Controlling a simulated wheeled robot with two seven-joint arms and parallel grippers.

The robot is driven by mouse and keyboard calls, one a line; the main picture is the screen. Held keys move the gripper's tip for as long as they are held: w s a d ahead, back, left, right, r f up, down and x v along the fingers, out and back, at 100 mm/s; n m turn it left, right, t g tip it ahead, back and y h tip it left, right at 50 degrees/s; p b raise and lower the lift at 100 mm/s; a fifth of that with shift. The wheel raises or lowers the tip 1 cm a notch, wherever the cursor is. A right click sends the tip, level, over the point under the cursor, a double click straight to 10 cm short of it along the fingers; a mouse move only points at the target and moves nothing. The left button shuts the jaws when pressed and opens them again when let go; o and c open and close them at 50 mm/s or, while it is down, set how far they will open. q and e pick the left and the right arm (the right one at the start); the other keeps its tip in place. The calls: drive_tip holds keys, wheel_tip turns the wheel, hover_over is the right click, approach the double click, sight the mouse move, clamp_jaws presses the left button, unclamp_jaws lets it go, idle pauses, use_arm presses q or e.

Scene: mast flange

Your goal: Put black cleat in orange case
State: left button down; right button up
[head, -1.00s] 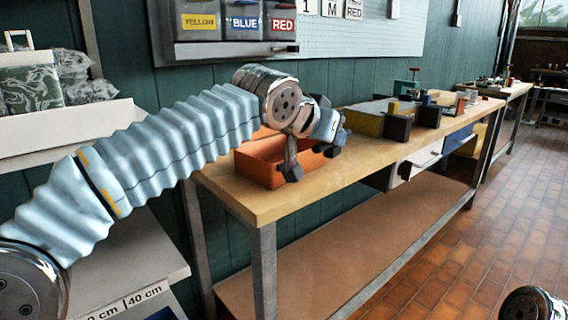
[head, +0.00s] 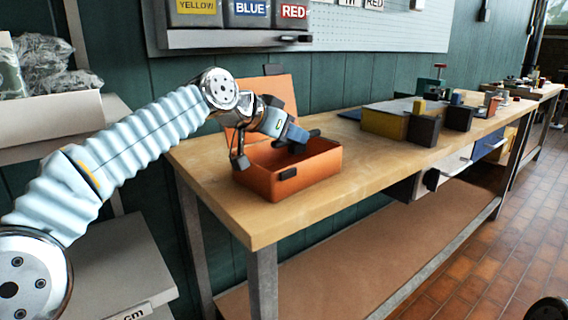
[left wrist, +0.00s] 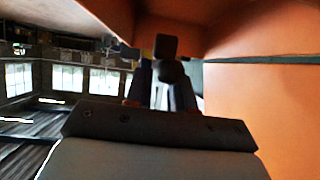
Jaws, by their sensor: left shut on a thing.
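The orange case (head: 318,172) stands open on the near end of the wooden bench, its lid (head: 284,93) raised at the back. My left gripper (head: 296,138) is over the case opening, pointing down and right, by the upper rim. It is shut on the black cleat (left wrist: 167,48), which shows as a dark piece at the fingertips in the left wrist view. In the head view the cleat is hard to tell from the dark fingers. Orange case surface (left wrist: 265,110) fills the right of the wrist view.
Farther along the bench (head: 375,165) stand a yellow block (head: 384,123), dark blocks (head: 423,130) and other items. Bare bench top lies right of the case. A pegboard with labelled bins (head: 250,12) hangs behind. A shelf with wrapped goods (head: 50,65) is at left.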

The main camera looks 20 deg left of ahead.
use_arm(q)
drive_tip(key=shift+w+a+f, duration=0.1)
drive_tip(key=shift+a+f, duration=0.5)
drive_tip(key=shift+f, duration=0.15)
drive_tip(key=shift+w+a+f+b, duration=0.1)
drive_tip(key=shift+f+b, duration=0.1)
drive_tip(key=shift+f, duration=0.45)
drive_tip(key=shift+s+a+f+b, duration=0.1)
drive_tip(key=shift+a+f+b, duration=0.1)
drive_tip(key=shift+f, duration=0.45)
drive_tip(key=shift+w+a+f+b, duration=0.1)
drive_tip(key=shift+f+b, duration=0.1)
drive_tip(key=shift+f, duration=0.45)
drive_tip(key=c, duration=1)
unclamp_jaws()
drive_tip(key=shift+o, duration=0.2)
drive_tip(key=shift+r, duration=0.1)
drive_tip(key=v, duration=1.2)
drive_tip(key=shift+b, duration=0.45)
